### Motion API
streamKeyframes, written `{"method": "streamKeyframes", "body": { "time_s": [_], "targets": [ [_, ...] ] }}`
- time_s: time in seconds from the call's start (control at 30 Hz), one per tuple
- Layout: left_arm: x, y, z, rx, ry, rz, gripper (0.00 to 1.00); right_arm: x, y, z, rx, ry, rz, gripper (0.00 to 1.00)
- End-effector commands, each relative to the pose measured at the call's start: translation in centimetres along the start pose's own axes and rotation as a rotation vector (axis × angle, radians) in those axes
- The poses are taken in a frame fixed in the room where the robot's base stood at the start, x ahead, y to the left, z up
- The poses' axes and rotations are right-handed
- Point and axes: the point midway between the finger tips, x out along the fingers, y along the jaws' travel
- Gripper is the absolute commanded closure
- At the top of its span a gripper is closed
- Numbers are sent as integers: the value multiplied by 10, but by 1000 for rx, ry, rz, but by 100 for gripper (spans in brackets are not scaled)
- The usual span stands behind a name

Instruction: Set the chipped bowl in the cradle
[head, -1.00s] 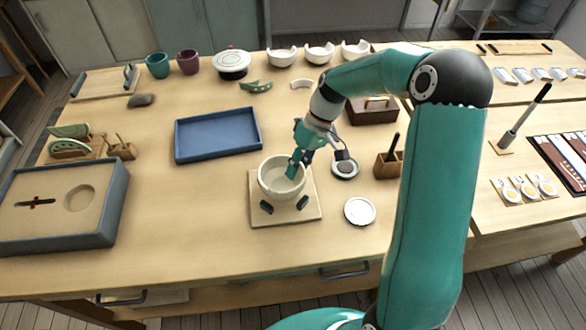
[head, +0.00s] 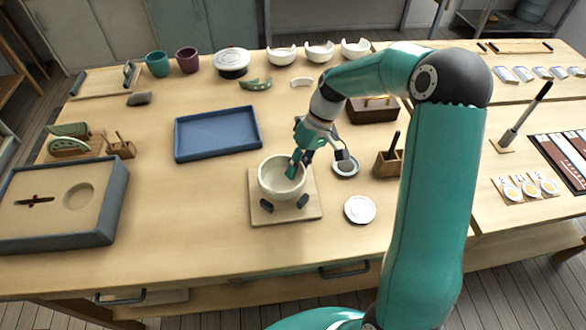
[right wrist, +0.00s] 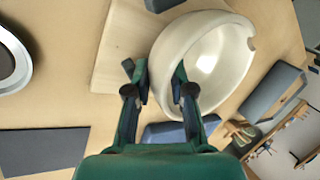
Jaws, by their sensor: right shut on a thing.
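The chipped bowl (head: 270,186), cream and round, is upright over the cradle (head: 262,217), a pale wooden board with dark pads. Its lower part is between the pads, but I cannot tell whether it rests on them. My right gripper (head: 296,170) is shut on the bowl's wall at its far right rim. In the right wrist view the bowl (right wrist: 222,55) shows a notch in its rim, and my gripper's fingers (right wrist: 162,88) straddle the near wall. The cradle's board (right wrist: 125,45) and pads show around the bowl. My left gripper is not in view.
A blue tray (head: 215,148) lies behind and left of the cradle.

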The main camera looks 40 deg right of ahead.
Motion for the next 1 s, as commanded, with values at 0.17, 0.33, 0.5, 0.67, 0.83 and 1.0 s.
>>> {"method": "streamKeyframes", "body": {
  "time_s": [0.17,0.33,0.5,0.67,0.83,1.0],
  "targets": [
    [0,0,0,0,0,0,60,1,0,1,1,-3,-1,100],
    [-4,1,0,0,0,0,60,-4,-2,1,1,-3,-1,100],
    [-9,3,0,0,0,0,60,-11,-6,1,1,-2,-1,100],
    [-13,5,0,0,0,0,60,-17,-8,0,1,-1,-1,100],
    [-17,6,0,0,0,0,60,-23,-12,0,1,0,0,100],
    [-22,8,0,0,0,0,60,-29,-15,0,1,0,0,100]
  ]
}}
